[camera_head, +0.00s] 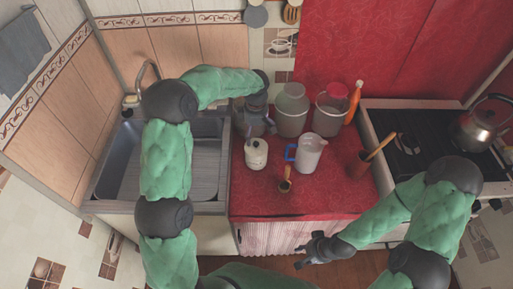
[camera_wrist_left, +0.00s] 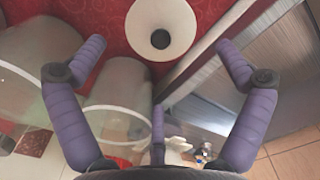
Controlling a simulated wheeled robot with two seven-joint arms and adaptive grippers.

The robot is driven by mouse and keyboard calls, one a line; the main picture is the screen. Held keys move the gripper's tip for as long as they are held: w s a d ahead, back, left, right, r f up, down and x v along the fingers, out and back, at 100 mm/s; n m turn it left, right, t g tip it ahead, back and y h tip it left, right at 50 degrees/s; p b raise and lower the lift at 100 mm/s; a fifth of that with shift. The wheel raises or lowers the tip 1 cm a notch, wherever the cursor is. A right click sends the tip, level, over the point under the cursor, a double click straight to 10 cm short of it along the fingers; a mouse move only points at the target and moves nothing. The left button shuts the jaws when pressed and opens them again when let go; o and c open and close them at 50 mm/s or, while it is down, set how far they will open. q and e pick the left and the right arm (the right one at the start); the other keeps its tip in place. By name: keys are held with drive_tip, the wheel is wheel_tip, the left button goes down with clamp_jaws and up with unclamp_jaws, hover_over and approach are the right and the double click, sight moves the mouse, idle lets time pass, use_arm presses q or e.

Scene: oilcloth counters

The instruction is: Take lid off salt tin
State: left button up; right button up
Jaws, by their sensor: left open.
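A small white tin (camera_head: 256,154) with a dark knob on top stands on the red counter, right of the sink; I take it as the salt tin. In the left wrist view its round pale lid (camera_wrist_left: 160,28) with a black knob shows at the top, and the lid seems to be on. My left gripper (camera_head: 255,122) is just behind the tin in the head view. In the left wrist view its purple fingers (camera_wrist_left: 160,44) are spread wide, with nothing between them touching. My right gripper (camera_head: 308,250) is open and empty, low in front of the counter's front edge.
A white jug (camera_head: 308,156) with a blue handle stands close right of the tin. Behind are two large jars (camera_head: 291,112), (camera_head: 328,118) and an orange bottle (camera_head: 354,100). A small long-handled pot (camera_head: 285,186) is in front. Red counter (camera_head: 330,200) is clear at front right.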

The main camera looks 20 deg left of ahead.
sight(256, 143)
use_arm(q)
wheel_tip(256, 143, down, 2)
drive_tip(key=shift+f, duration=0.15)
drive_tip(key=shift+f+b, duration=0.75)
drive_tip(key=shift+f, duration=1.95)
drive_tip(key=shift+s, duration=0.1)
drive_tip(key=shift+c, duration=0.3)
drive_tip(key=shift+r, duration=0.1)
drive_tip(key=c, duration=0.8)
drive_tip(key=shift+s+d, duration=0.1)
drive_tip(key=shift+s, duration=0.1)
drive_tip(key=shift+c, duration=1.3)
